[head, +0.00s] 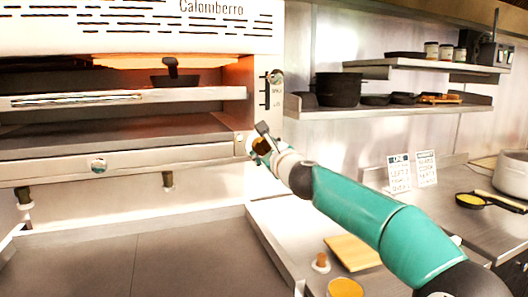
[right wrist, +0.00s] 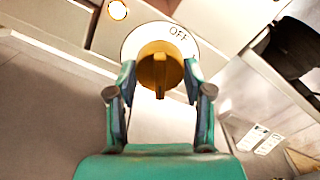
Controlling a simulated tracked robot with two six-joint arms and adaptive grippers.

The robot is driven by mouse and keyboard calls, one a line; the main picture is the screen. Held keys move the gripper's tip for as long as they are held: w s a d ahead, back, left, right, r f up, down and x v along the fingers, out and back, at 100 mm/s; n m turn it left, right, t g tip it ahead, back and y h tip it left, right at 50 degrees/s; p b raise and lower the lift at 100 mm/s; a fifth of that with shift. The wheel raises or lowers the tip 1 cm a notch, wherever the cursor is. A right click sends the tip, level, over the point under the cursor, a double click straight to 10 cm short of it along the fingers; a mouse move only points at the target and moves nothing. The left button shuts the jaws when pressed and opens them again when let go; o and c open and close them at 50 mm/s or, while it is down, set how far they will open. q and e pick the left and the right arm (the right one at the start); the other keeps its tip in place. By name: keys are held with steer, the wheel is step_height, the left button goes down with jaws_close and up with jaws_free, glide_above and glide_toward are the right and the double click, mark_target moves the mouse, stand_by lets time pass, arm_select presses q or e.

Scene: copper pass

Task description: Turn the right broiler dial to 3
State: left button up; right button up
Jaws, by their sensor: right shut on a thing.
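The right broiler dial (right wrist: 160,68) is a brass-yellow knob with a raised grip bar, on a pale round plate marked OFF (right wrist: 178,33). In the right wrist view the bar points down the picture, and the OFF mark lies up and right of the knob. I cannot tell which number is set. My right gripper (right wrist: 160,88) has a finger on each side of the knob and is shut on it. In the head view the right gripper (head: 261,142) is at the right end of the broiler's front and mostly hides the dial. My left gripper is out of view.
The broiler (head: 120,135) fills the left, with a pan (head: 175,79) inside and another round dial (head: 99,165) on its lower front. A shelf (head: 390,109) with a black pot (head: 338,89) is on the right wall. The counter below the broiler is clear.

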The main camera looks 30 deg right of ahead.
steer(key=shift+w+f+m, duration=0.1)
steer(key=shift+f+m, duration=0.25)
steer(key=shift+m, duration=0.05)
steer(key=o, duration=1.1)
steer(key=shift+o, duration=0.2)
steer(key=shift+r, duration=0.15)
steer(key=shift+s+r, duration=0.1)
steer(key=shift+s, duration=0.2)
steer(key=v, duration=1.1)
steer(key=shift+s, duration=0.2)
